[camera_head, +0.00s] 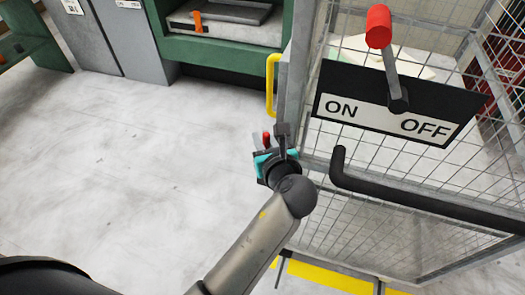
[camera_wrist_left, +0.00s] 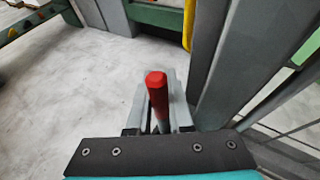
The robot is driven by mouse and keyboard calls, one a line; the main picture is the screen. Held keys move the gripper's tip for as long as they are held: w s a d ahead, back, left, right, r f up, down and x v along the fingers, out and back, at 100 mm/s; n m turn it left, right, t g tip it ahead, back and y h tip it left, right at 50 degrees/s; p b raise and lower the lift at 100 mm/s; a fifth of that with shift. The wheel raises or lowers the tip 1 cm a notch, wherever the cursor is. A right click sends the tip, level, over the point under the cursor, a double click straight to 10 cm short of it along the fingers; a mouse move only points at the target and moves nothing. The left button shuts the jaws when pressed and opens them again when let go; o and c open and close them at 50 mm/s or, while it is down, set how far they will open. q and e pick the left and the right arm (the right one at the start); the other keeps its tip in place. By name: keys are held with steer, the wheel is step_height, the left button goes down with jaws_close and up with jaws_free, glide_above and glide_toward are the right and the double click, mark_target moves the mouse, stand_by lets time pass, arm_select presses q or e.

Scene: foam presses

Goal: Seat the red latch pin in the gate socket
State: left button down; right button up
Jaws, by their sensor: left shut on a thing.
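My left gripper (camera_head: 271,145) is beside the grey gate post (camera_head: 292,85), low and on its left side. It is shut on the red latch pin (camera_head: 266,138). In the left wrist view, the pin (camera_wrist_left: 157,92) stands upright between the fingers (camera_wrist_left: 158,112), its red end up and a grey shank below. The pin's lower end is hidden by the gripper. The gate post also shows in the left wrist view (camera_wrist_left: 222,65), close on the right. I cannot make out the gate socket. My right gripper is not in view.
The mesh gate carries an ON/OFF sign (camera_head: 396,104), a red-knobbed lever (camera_head: 379,27) and a black bar handle (camera_head: 425,203). A yellow handle (camera_head: 271,85) is behind the post. A green machine (camera_head: 222,52) stands at the back. Floor to the left is clear.

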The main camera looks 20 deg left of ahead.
arm_select(q)
step_height(320, 180, down, 4)
steer(key=shift+r+b, duration=0.15)
steer(key=shift+b, duration=0.55)
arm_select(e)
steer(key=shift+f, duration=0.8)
arm_select(q)
steer(key=c, duration=1.1)
jaws_free()
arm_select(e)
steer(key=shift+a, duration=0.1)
